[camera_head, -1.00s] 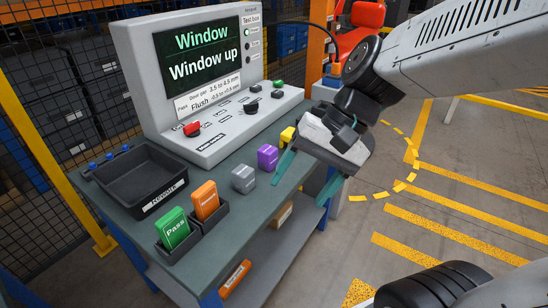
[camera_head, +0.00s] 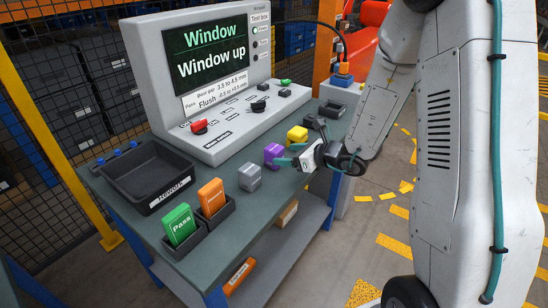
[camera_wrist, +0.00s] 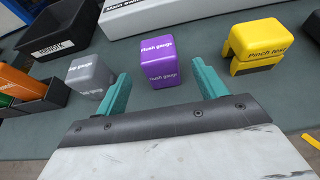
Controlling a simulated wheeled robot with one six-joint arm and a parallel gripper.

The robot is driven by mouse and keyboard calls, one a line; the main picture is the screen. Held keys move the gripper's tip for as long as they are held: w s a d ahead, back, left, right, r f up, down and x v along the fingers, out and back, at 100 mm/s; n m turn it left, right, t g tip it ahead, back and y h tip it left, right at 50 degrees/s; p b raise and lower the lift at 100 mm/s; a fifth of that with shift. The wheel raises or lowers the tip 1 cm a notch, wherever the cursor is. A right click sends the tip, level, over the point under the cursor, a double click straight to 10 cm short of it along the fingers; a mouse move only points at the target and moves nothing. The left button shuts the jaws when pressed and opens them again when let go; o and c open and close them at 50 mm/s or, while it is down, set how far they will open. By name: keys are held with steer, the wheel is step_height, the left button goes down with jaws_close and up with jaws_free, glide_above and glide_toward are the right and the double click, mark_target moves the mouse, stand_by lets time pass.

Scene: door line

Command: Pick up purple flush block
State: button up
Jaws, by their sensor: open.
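The purple block (camera_head: 273,153), labelled "Flush gauge", sits upright on the green-grey bench top (camera_head: 222,229). In the wrist view the purple block (camera_wrist: 164,62) is centred just ahead of my gripper (camera_wrist: 161,73). My gripper is open, with one teal finger to each side of the block's near part and visible gaps between. In the head view my gripper (camera_head: 288,156) is low over the bench, at the right side of the block. Nothing is held.
A grey gauge block (camera_head: 249,177) stands left of the purple one and a yellow pinch-test block (camera_head: 297,135) right of it. The test console (camera_head: 213,146) rises behind. A black Rework tray (camera_head: 133,190) and green and orange card holders are at the left.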

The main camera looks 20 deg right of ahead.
mark_target(281, 152)
steer(key=x, duration=0.6)
steer(key=shift+w+a+r, duration=0.1)
steer(key=shift+a+r, duration=0.05)
steer(key=shift+r, duration=0.15)
steer(key=c, duration=1.2)
